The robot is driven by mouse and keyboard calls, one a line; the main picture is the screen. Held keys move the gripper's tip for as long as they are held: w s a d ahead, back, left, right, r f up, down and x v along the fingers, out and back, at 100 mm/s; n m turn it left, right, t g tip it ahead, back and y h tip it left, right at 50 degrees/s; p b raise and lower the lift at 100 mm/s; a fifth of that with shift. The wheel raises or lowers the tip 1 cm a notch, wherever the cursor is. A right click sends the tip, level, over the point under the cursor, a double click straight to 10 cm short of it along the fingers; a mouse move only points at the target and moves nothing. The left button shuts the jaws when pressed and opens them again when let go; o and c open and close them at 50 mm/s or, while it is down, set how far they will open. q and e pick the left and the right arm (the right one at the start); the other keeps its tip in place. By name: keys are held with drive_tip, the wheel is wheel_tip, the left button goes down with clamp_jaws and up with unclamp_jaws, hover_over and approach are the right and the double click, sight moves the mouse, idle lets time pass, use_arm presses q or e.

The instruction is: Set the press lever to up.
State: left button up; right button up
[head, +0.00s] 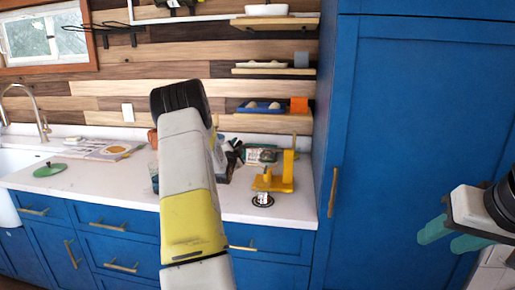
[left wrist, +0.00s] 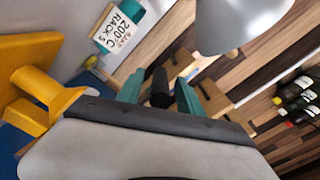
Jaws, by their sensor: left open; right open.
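The yellow press (head: 273,184) stands on the white counter, right of my left arm, with a tall upright at its right side. Part of it, a yellow block with a flared piece (left wrist: 45,92), fills the left of the left wrist view. I cannot clearly tell the press lever or its position. My left gripper (left wrist: 158,80) is open, its teal fingers apart on either side of a short black rod (left wrist: 160,88); I cannot tell whether this is the lever's grip. In the head view my forearm hides most of that gripper. My right gripper (head: 450,238) is open and empty, far right.
A small dark-and-white round piece (head: 263,200) is below the press's arm. A tall blue cabinet (head: 415,130) closes off the right. Shelves (head: 275,70) hang above. A printed card (left wrist: 121,30) stands behind the press. A green lid (head: 49,170) lies on the left counter.

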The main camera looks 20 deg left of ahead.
use_arm(q)
drive_tip(key=shift+c, duration=0.3)
clamp_jaws()
idle(1.1)
